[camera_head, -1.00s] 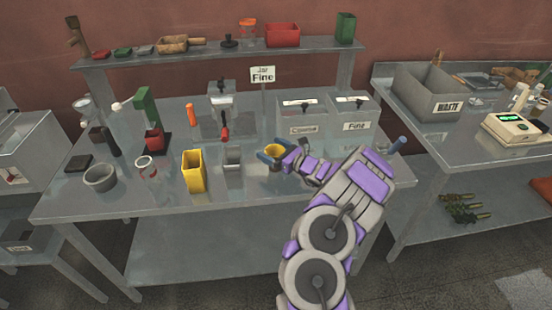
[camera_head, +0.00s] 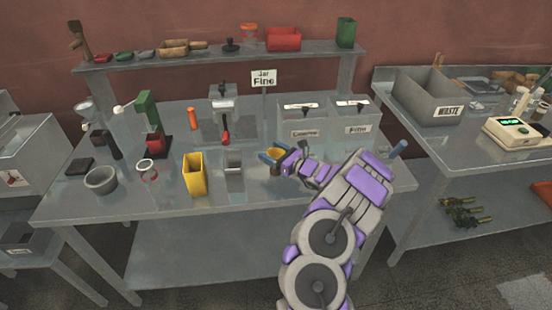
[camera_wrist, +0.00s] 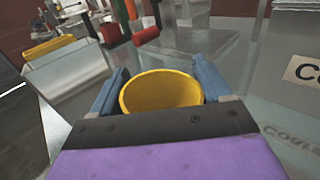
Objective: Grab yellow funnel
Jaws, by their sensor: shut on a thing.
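The yellow funnel (camera_wrist: 160,92) sits between the two blue fingers of my gripper (camera_wrist: 158,88) in the wrist view. Its round yellow mouth faces up, and its lower part is hidden behind the gripper body. In the head view the funnel (camera_head: 275,168) is a small yellow shape at the end of my arm, near the front of the middle table. My gripper (camera_head: 272,156) is shut on it, with a finger on each side. I cannot tell whether the funnel touches the table.
A grey metal container (camera_head: 233,160) and a tall yellow container (camera_head: 194,174) stand left of the gripper. Bins labelled Coarse (camera_head: 305,120) and Fine (camera_head: 352,116) stand behind it. The table's front strip (camera_head: 130,208) is clear.

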